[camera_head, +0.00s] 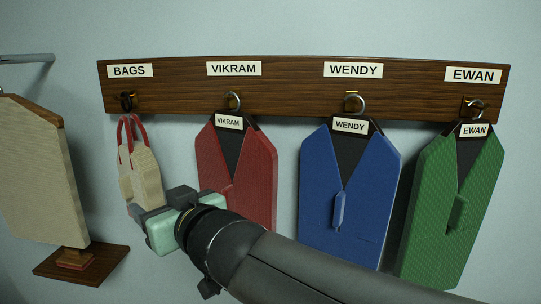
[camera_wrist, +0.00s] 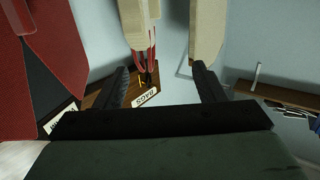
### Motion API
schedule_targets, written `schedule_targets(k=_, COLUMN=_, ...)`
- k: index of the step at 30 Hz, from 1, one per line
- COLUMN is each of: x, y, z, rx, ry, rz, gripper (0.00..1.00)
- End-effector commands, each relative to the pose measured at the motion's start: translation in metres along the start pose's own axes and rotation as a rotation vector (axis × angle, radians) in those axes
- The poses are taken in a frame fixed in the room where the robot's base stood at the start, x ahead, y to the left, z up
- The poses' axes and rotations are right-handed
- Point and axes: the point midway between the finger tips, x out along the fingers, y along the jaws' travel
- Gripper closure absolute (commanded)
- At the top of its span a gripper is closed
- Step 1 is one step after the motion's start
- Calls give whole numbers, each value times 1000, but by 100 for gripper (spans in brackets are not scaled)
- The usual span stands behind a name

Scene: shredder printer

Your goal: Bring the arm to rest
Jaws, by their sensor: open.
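My gripper (camera_head: 148,207) is in front of the wall at the lower left of the head view, close to the lower part of a beige bag. In the wrist view my gripper (camera_wrist: 163,75) has its two dark fingers wide apart with nothing held between them. The beige bag (camera_head: 146,172) hangs by red straps from the hook under the BAGS label, and my gripper partly covers its lower part. The bag (camera_wrist: 139,22) also shows beyond the fingers in the wrist view. My arm reaches in from the lower right.
A wooden rack (camera_head: 296,83) holds red (camera_head: 255,165), blue (camera_head: 350,190) and green (camera_head: 452,205) garments on labelled hooks. A beige panel (camera_head: 45,170) on a wooden base stands at the left. My forearm crosses in front of the red and blue garments.

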Motion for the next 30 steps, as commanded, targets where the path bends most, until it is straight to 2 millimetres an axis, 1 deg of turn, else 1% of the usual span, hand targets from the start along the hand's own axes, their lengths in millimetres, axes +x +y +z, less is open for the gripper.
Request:
schedule_targets(k=1, x=-2, y=12, z=9, rx=3, ry=-28, rz=35, gripper=36)
schedule_targets(k=5, x=-11, y=44, z=34, rx=14, ry=-114, rz=130, gripper=36)
schedule_targets(k=7, x=-18, y=63, z=50, rx=23, ry=-169, rz=186, gripper=36)
schedule_targets(k=8, x=-22, y=71, z=57, rx=28, ry=-195, rz=210, gripper=36)
schedule_targets(k=11, x=-40, y=102, z=89, rx=53, ry=-305, rz=307, gripper=36)
schedule_targets(k=12, x=-51, y=116, z=105, rx=68, ry=-361, rz=351, gripper=36)
schedule_targets(k=14, x=-73, y=137, z=132, rx=99, ry=-460, rz=422, gripper=36)
schedule_targets(k=15, x=-91, y=150, z=152, rx=126, ry=-535, rz=470, gripper=36)
schedule_targets(k=17, x=-121, y=166, z=184, rx=177, ry=-658, rz=536, gripper=36)
schedule_targets(k=18, x=-143, y=172, z=205, rx=216, ry=-743, rz=572, gripper=36)
schedule_targets(k=20, x=-176, y=176, z=233, rx=283, ry=-866, rz=612, gripper=36)
schedule_targets(k=21, x=-197, y=175, z=250, rx=329, ry=-943, rz=629, gripper=36)
schedule_targets(k=24, x=-242, y=163, z=283, rx=447, ry=-1110, rz=642, gripper=36)
schedule_targets(k=27, x=-273, y=147, z=303, rx=545, ry=-1225, rz=627, gripper=36)
schedule_targets(k=30, x=-288, y=136, z=312, rx=602, ry=-1285, rz=609, gripper=36)
